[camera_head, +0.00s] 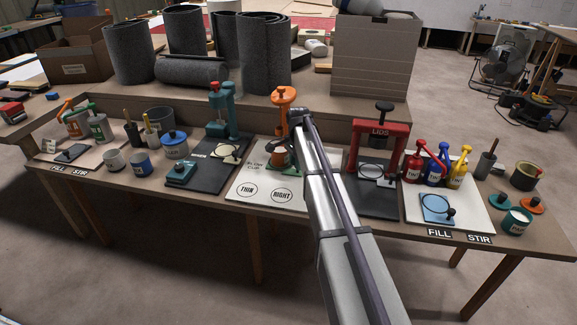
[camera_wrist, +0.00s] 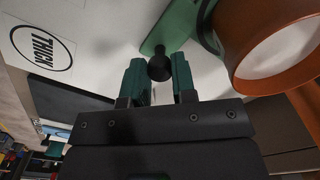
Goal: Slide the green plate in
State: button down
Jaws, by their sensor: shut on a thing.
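In the wrist view the green plate (camera_wrist: 166,32) lies above a white surface, with a black knob (camera_wrist: 159,67) at its near end. The knob sits between the two teal fingers of my gripper (camera_wrist: 158,75), which is shut on it. An orange round cup-like part (camera_wrist: 240,35) is close at the right, and the plate's far side reaches toward a dark green rim beside it. I cannot tell how far the plate is in. In the head view an orange stand (camera_head: 284,96) rises from a white board, with my arm in front; my gripper and the plate are mostly hidden there.
A teal press (camera_head: 222,105) stands left, and a red LIDS press (camera_head: 382,132) stands right of my arm. Grey rolls (camera_head: 264,55) stand behind.

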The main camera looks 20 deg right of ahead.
jog(key=shift+w+a, duration=0.1)
jog(key=shift+a, duration=0.05)
jog(key=c, duration=0.9)
grip_release()
jog(key=shift+a, duration=0.1)
jog(key=shift+c, duration=0.2)
notch_tip(320, 180, up, 11)
jog(key=p, duration=1.1)
jog(key=shift+f, duration=0.1)
